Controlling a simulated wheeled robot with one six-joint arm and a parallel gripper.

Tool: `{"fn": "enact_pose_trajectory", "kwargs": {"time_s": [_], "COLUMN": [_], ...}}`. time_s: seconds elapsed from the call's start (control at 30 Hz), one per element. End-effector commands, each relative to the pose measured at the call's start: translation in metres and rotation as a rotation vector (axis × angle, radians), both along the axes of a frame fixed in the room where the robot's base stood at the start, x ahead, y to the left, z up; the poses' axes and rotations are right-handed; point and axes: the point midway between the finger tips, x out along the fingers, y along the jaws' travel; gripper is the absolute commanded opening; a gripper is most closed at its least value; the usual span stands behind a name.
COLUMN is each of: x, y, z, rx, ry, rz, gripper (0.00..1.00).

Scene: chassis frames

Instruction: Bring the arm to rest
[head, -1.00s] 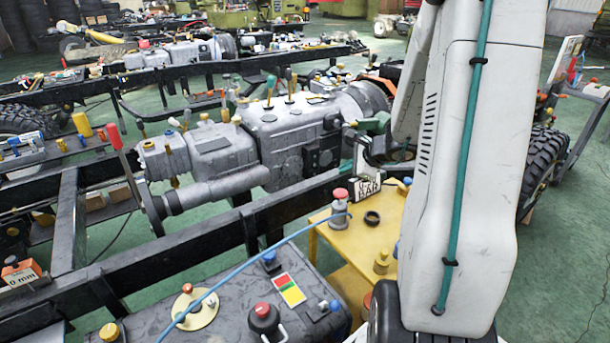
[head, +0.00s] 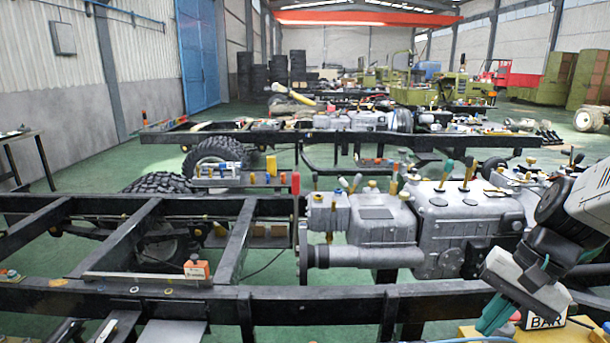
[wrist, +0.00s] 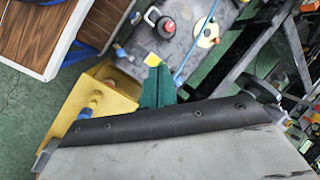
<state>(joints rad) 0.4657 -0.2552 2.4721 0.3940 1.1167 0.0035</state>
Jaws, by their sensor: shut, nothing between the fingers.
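My arm shows at the right edge of the head view, bent downward, with my gripper (head: 494,316) low at its end. The teal fingers point down and left, in front of the near black chassis rail, and look empty. In the wrist view my gripper (wrist: 158,80) is seen as teal fingers close together beyond the dark wrist edge. Nothing shows between them. Below them lie a yellow stand (wrist: 88,95) and a grey tank top (wrist: 178,42). I cannot tell how high the fingers are above these.
The near chassis rail (head: 300,302) crosses the front, with a grey gearbox (head: 465,225) behind it. In the wrist view a wood-topped bench (wrist: 50,30) is at upper left. Green floor (head: 90,165) is clear at left.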

Motion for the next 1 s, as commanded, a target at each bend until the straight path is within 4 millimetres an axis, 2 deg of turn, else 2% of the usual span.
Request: {"fn": "enact_pose_trajectory", "kwargs": {"time_s": [0.03,0.2,0.33,0.5,0.6,1.0], "x": [-0.015,-0.06,-0.079,-0.087,-0.088,-0.087], "y": [0.01,0.026,0.034,0.051,0.056,0.057], "z": [0.01,0.035,0.051,0.066,0.069,0.069], "rx": [-0.06,-0.262,-0.378,-0.42,-0.422,-0.419], "ry": [-0.007,-0.031,-0.095,-0.199,-0.218,-0.217], "rz": [0.102,0.388,0.533,0.623,0.644,0.647], "gripper": [0.0,0.0,0.0,0.0,0.0,0.0]}}
